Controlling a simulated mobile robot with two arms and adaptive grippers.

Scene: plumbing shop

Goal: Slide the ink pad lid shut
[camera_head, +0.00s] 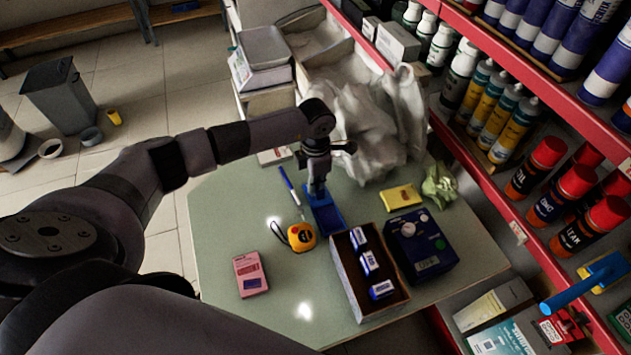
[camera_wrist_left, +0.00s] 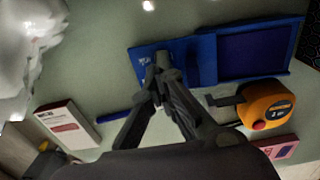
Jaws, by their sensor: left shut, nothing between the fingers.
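The blue ink pad (camera_head: 331,217) lies on the green-grey table, its lid end partly hidden by my left gripper (camera_head: 317,190). In the left wrist view the dark pad surface (camera_wrist_left: 255,48) is exposed on the right, and the lid (camera_wrist_left: 143,68) extends to the left of it. My left gripper (camera_wrist_left: 160,82) is shut and empty, pointing down at the lid; its tips overlap the lid near a small raised part. I cannot tell whether they touch it. My right gripper is not in view.
A yellow tape measure (camera_head: 301,237) lies close beside the pad, with a blue pen (camera_head: 290,187) nearby. A box of small cartons (camera_head: 346,283), a dark blue box (camera_head: 423,250) and a crumpled bag (camera_head: 372,125) surround it. The table's front left is mostly clear around a pink box (camera_head: 250,274).

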